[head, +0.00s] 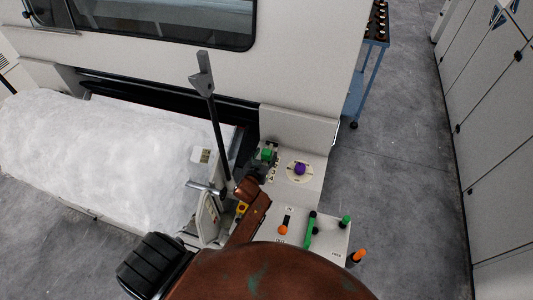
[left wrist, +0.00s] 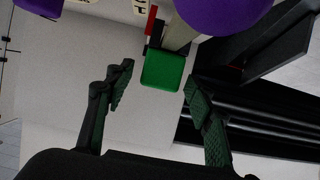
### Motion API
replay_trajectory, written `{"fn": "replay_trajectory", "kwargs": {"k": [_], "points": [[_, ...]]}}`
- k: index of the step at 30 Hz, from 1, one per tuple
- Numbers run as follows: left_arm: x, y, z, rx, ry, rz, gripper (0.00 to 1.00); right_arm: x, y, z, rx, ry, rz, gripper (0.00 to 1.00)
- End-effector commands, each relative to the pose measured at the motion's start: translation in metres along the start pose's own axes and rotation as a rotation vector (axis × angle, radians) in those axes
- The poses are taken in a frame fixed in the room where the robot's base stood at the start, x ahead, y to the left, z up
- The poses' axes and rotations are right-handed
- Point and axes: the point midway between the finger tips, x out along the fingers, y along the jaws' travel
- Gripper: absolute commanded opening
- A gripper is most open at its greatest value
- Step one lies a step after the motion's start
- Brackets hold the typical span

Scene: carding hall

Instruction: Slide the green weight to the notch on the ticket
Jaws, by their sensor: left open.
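The green weight (head: 266,154) is a small block on the machine's side panel. In the left wrist view the green weight (left wrist: 162,71) sits at the end of a pale bar (left wrist: 181,35). My left gripper (head: 259,165) is close by; in its wrist view the gripper (left wrist: 157,80) has its fingers apart, one each side of the block, with visible gaps. A small pale strip with black marks (head: 273,172), possibly the ticket, lies beside the weight; marks (left wrist: 140,8) also show in the wrist view. I cannot make out the notch.
A purple knob (head: 300,169) stands right of the weight and looms close in the wrist view (left wrist: 222,12). Orange (head: 283,230) and green (head: 310,228) handles stand in front. A tall dark lever (head: 215,120) rises to the left, beside white fibre (head: 100,155).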

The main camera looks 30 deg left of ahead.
Motion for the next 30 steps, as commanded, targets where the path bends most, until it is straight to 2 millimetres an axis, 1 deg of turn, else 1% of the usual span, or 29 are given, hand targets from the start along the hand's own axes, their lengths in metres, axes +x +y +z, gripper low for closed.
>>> {"fn": "replay_trajectory", "kwargs": {"k": [1, 5, 14, 30], "points": [[0.006, 0.001, 0.000, 0.001, 0.000, 0.001, 0.49, 0.000, 0.000, 0.002, 0.001, -0.002, 0.000, 0.00], [0.015, 0.001, 0.000, 0.000, 0.000, 0.000, 0.49, -0.001, 0.000, 0.006, 0.002, -0.008, 0.000, 0.00], [0.017, 0.001, 0.000, -0.001, 0.000, 0.001, 0.49, -0.001, -0.001, 0.008, 0.002, -0.010, 0.000, 0.00], [0.017, 0.001, 0.000, -0.001, 0.000, 0.001, 0.12, -0.001, -0.002, 0.006, 0.002, -0.008, -0.002, 0.00]]}}
